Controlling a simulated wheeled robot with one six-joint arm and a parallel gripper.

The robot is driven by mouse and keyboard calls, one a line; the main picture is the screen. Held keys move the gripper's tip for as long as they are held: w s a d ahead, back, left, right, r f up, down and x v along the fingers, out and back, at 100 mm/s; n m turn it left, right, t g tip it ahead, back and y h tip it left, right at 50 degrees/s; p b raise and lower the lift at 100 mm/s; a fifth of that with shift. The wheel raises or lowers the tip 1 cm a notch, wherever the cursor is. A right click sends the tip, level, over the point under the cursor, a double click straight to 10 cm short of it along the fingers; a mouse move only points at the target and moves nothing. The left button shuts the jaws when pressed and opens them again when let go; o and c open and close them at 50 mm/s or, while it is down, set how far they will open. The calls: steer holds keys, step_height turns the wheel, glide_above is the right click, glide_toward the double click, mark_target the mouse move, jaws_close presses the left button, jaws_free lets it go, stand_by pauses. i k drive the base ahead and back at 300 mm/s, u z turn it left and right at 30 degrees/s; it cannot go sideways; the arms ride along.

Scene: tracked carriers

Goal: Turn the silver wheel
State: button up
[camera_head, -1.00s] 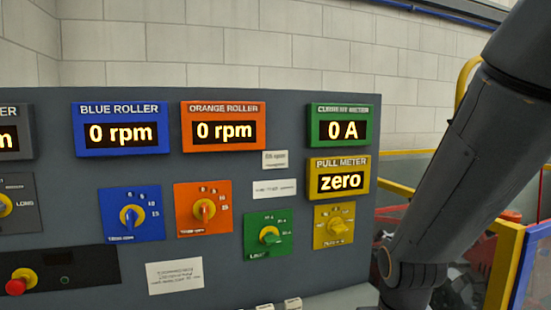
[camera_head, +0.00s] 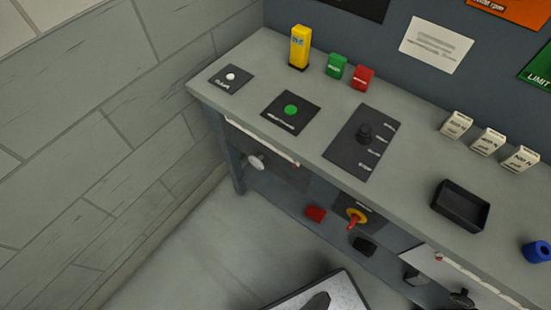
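A small pale silver round knob or wheel (camera_head: 256,162) sticks out from a dark panel on the front of the grey bench, below the worktop edge at the left. It is small in the picture and its spokes or marks cannot be made out. Nothing touches it. My gripper is not in view.
The bench top (camera_head: 300,140) carries a yellow block (camera_head: 299,46), a green button (camera_head: 291,110), a black selector (camera_head: 365,132) and a black tray (camera_head: 460,206). A red-handled yellow switch (camera_head: 356,217) sits below.

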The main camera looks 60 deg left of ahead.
mark_target(256, 162)
steer(key=z, duration=0.8)
steer(key=k, duration=1.05)
steer(key=u, duration=1.9)
steer(key=i, duration=0.5)
steer(key=z, duration=0.05)
